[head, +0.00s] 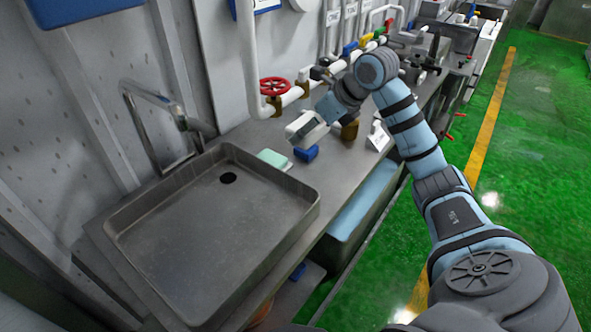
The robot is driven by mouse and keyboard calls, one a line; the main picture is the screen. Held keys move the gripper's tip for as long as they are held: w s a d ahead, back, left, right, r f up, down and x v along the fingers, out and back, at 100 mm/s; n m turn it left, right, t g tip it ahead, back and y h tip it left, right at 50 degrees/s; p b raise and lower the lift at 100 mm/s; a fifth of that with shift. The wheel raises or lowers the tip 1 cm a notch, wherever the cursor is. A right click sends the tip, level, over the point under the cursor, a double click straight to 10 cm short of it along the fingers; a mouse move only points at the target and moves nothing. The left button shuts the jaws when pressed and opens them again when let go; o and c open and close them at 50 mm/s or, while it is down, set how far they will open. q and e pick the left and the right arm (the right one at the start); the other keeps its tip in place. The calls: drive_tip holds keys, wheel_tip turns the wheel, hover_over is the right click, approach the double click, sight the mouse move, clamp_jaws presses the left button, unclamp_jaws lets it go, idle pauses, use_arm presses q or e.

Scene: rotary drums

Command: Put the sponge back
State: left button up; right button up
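A flat pale green block (272,158), which looks like the sponge, lies on the metal counter beside the far right corner of the sink. A small blue object (306,153) sits just to its right. My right arm reaches in from the right, and its gripper end (325,108) is above the counter, to the upper right of the pale green block and apart from it. A white boxy piece (304,128) shows at that end; I cannot tell whether it is held or stands behind. The fingers are not clear. My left gripper is out of view.
The shallow metal sink (212,262) is empty, with a faucet (165,125) on its left. Pipes with a red valve wheel (275,86) run along the wall. A white stand (378,137) is farther along the counter. Green floor lies right.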

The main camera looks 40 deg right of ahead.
drive_tip(key=r, duration=0.3)
drive_tip(key=d+r, duration=0.1)
drive_tip(key=r, duration=0.2)
drive_tip(key=s+r, duration=0.1)
drive_tip(key=r, duration=0.3)
drive_tip(key=shift+d, duration=0.3)
drive_tip(key=shift+f, duration=0.4)
wheel_tip(320, 180, down, 19)
drive_tip(key=b, duration=0.5)
drive_tip(key=shift+r, duration=0.1)
drive_tip(key=shift+f+b, duration=0.35)
drive_tip(key=shift+f, duration=0.25)
drive_tip(key=o, duration=1.5)
